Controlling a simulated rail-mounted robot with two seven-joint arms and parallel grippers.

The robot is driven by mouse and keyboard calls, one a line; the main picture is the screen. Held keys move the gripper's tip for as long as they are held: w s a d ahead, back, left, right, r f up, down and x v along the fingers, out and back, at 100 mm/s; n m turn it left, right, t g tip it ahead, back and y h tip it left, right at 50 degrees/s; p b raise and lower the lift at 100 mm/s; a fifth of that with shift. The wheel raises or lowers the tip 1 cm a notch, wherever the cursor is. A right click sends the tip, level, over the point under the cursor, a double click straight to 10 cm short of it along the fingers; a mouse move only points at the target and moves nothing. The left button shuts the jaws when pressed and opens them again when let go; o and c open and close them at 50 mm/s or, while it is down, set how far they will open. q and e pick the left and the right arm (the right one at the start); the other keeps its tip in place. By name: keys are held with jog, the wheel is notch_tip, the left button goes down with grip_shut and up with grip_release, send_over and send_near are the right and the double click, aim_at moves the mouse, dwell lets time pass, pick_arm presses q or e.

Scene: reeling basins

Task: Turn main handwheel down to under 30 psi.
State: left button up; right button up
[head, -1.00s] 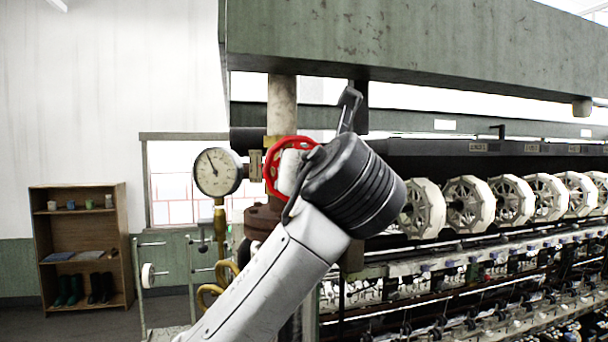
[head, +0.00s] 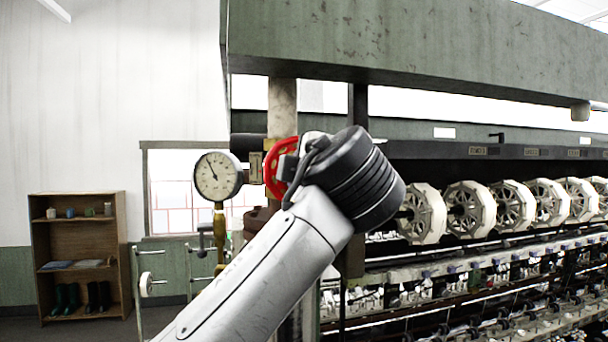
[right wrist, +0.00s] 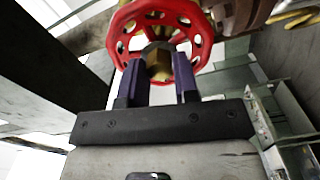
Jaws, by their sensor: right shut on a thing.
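The red main handwheel (head: 277,158) is on the vertical pipe, partly hidden behind my right wrist in the head view. In the right wrist view the handwheel (right wrist: 196,22) fills the top, with a brass hub (right wrist: 158,66) at its middle. My right gripper (right wrist: 159,70) is shut on the hub, one purple finger at each side. The pressure gauge (head: 217,176) has a round white dial left of the handwheel; its needle points up and left. The dial's numbers are too small to read. My left gripper is out of view.
A green overhead beam (head: 420,50) runs above the wheel. The reeling machine's row of pale reels (head: 470,208) stands to the right. A wooden shelf (head: 80,197) with cups and boots is at the far left. A brass pipe (head: 219,236) runs below the gauge.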

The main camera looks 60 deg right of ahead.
jog(key=m, duration=0.8)
jog(key=shift+m, duration=0.4)
jog(key=o, duration=0.8)
jog(key=c, duration=0.8)
jog(key=m, duration=0.7)
